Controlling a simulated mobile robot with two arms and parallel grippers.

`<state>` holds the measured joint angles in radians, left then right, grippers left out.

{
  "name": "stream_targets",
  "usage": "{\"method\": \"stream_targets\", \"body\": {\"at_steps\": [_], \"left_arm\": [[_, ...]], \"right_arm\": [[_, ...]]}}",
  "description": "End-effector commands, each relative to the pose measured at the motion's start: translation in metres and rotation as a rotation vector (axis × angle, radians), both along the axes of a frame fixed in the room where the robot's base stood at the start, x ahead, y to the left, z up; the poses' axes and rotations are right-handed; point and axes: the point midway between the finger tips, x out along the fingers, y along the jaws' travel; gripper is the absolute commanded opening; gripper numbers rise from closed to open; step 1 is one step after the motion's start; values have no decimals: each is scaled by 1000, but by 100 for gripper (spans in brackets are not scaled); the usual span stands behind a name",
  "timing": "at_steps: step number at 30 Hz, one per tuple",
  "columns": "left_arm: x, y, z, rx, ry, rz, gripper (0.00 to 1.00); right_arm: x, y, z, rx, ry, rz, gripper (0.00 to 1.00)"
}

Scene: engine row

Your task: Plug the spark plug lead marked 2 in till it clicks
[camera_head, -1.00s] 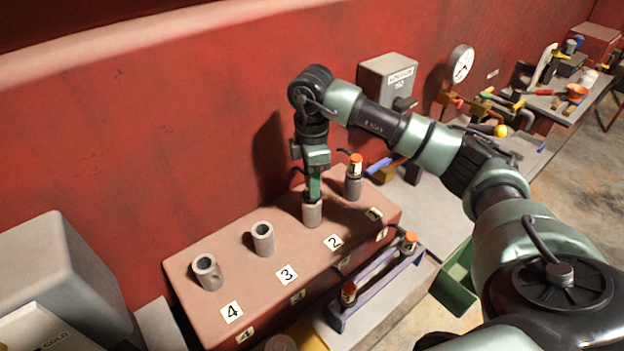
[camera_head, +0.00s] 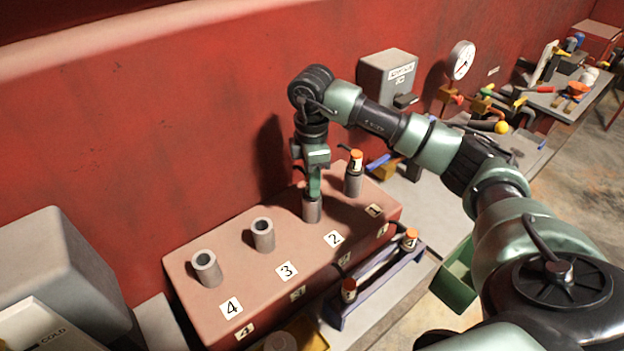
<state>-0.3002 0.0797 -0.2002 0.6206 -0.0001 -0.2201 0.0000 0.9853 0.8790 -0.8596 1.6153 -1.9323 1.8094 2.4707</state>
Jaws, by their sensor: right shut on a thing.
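The red engine block (camera_head: 215,313) has a row of grey tubes marked 1 to 4. My right gripper (camera_head: 313,190) points straight down over the tube marked 2 (camera_head: 312,210), with its fingers at the tube's mouth. It is shut on the lead marked 2, which the fingers and tube hide; I cannot tell how deep it sits. Tube 1 (camera_head: 352,186) has an orange-topped lead (camera_head: 356,162) standing in it. Tube 3 (camera_head: 263,236) and tube 4 (camera_head: 206,269) are open and empty. My left gripper is not in view.
A red wall rises close behind the block.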

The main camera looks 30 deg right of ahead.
Motion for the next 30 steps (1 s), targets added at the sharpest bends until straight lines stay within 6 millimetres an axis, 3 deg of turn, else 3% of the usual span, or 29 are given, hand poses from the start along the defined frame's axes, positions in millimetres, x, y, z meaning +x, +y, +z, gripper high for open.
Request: {"method": "stream_targets", "body": {"at_steps": [9,10,12,13,23,30], "left_arm": [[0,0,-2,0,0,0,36],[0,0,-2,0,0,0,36],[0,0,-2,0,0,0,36],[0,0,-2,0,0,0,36],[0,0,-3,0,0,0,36],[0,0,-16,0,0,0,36]], "right_arm": [[-1,0,-4,-1,3,0,0],[0,0,-4,-1,3,0,29],[-1,0,-4,-1,3,0,48],[0,0,-4,0,2,0,51],[0,0,-2,-1,1,0,51],[1,0,29,0,-3,0,51]]}}
